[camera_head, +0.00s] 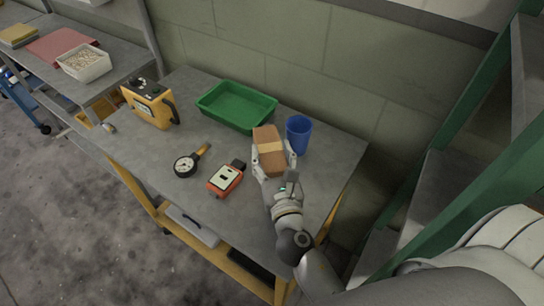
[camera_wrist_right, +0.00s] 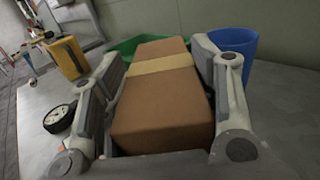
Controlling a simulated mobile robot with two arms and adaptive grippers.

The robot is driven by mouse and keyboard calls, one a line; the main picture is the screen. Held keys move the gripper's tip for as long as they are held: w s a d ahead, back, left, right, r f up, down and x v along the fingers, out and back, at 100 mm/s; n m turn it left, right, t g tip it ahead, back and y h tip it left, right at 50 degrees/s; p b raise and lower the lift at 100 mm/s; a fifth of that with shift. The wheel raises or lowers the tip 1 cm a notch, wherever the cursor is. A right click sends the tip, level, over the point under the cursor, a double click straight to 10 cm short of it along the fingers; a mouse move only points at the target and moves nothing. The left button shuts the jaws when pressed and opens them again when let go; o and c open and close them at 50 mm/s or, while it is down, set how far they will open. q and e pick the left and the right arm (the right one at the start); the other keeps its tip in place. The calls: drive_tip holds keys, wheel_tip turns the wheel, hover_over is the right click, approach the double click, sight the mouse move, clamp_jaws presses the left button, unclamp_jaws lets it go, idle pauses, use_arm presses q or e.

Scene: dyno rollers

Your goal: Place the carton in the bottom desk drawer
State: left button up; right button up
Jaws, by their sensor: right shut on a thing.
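A brown carton (camera_head: 267,161) with a pale tape band is between the fingers of my right gripper (camera_head: 272,158), over the right part of the grey desk (camera_head: 137,153). My right gripper is shut on it. In the right wrist view the carton (camera_wrist_right: 163,108) fills the space between both fingers. Whether it touches the desk is hard to tell. No drawer front can be made out clearly; a shelf with a grey flat case (camera_head: 192,226) shows under the desk. My left gripper is not in view.
A green tray (camera_head: 237,107) and blue cup (camera_head: 299,134) stand close behind the carton. A gauge (camera_head: 186,166), an orange meter (camera_head: 226,179) and a yellow device (camera_head: 149,104) stand to the left. Floor (camera_head: 60,220) is clear at lower left.

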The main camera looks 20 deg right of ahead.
drive_tip(key=shift+f, duration=0.15)
drive_tip(key=o, duration=1.7)
drive_tip(key=shift+c, duration=0.2)
